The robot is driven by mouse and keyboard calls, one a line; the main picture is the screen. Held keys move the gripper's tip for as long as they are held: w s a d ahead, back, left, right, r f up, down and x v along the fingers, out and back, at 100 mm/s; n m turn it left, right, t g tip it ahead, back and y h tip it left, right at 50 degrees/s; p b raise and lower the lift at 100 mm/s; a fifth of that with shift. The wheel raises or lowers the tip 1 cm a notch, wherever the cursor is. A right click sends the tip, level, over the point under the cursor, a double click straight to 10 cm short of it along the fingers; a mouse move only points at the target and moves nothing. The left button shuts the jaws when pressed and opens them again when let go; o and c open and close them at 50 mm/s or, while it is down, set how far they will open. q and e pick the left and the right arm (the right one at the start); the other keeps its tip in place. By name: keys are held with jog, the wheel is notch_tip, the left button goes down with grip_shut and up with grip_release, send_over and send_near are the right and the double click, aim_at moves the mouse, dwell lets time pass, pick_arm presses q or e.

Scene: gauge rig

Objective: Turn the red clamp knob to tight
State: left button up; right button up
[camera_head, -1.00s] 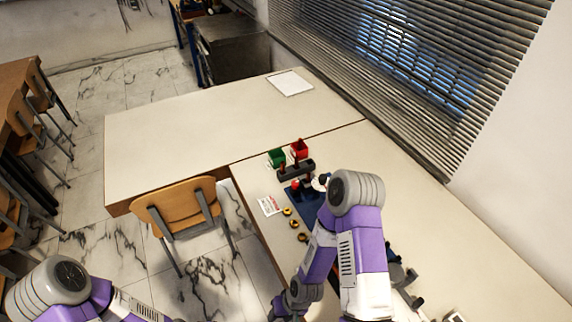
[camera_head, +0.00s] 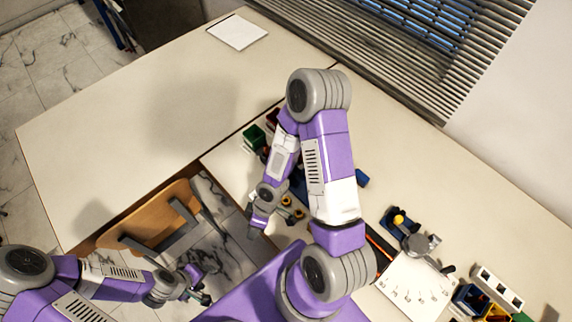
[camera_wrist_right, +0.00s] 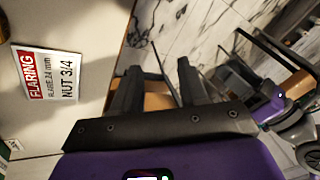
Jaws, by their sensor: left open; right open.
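The red clamp knob is not visible in either current view; my right arm covers most of the blue rig base (camera_head: 298,186) in the head view. My right gripper (camera_head: 252,232) is open and empty over the table's near edge, beside the brass nuts (camera_head: 286,201). In the right wrist view its two dark fingers (camera_wrist_right: 160,88) are spread, with floor and chair beyond them. A printed card (camera_wrist_right: 47,76) reading "FLARING" and "NUT 3/4" lies on the table left of the fingers. My left gripper (camera_head: 203,297) is open, low at the left, off the table.
A green bin (camera_head: 254,138) stands beyond my right arm. A blue fixture with a yellow part (camera_head: 398,218), a white board (camera_head: 408,290) and a white block with holes (camera_head: 497,288) are at the right. A wooden chair (camera_head: 150,225) stands against the table. The far table is mostly clear.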

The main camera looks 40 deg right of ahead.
jog(key=w+d+r+n+t+h+b, duration=0.15)
jog(key=w+d+r+n+h, duration=0.25)
jog(key=d+n, duration=0.6)
jog(key=w+d+r+n+t+h+b, duration=0.15)
jog(key=w+d+r+n+h, duration=0.25)
jog(key=d+n, duration=0.55)
jog(key=shift+t, duration=0.3)
jog(key=b+x, duration=0.2)
jog(key=x, duration=0.4)
jog(key=shift+f, duration=0.45)
jog(key=c, duration=0.7)
jog(key=shift+c, duration=0.2)
